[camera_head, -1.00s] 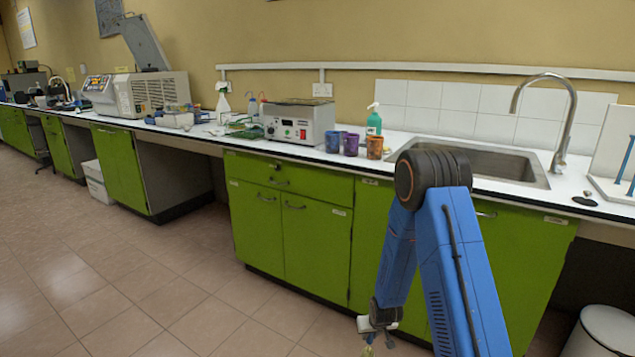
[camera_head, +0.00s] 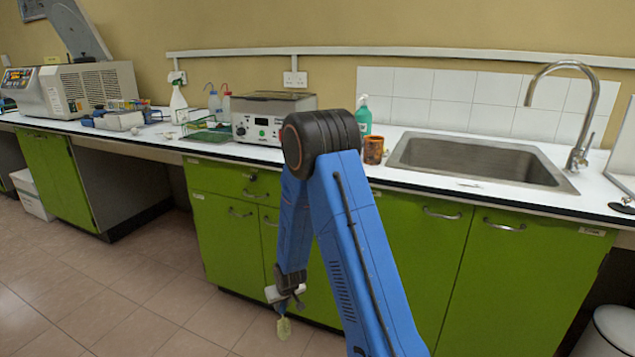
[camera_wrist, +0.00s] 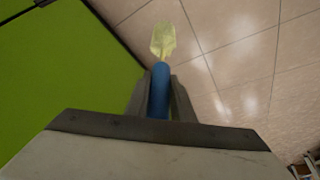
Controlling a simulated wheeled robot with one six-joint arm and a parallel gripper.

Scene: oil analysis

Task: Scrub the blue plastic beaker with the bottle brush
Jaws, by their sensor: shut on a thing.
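My gripper (camera_head: 286,296) hangs low in front of the green cabinets in the head view, below the counter. It is shut on the bottle brush, which has pale yellow bristles (camera_head: 284,328) pointing down toward the floor. In the wrist view the brush's blue handle (camera_wrist: 159,92) sits between the two fingers (camera_wrist: 158,100), and its yellow head (camera_wrist: 163,42) sticks out beyond them. I cannot see the blue plastic beaker now; my arm's dark joint covers that part of the counter.
An orange-brown cup (camera_head: 373,150) and a green bottle (camera_head: 363,118) stand left of the steel sink (camera_head: 480,158) with its tall tap (camera_head: 585,110). A white instrument (camera_head: 268,118) stands further left. The counter edge and cabinet doors (camera_head: 420,255) lie beyond my arm.

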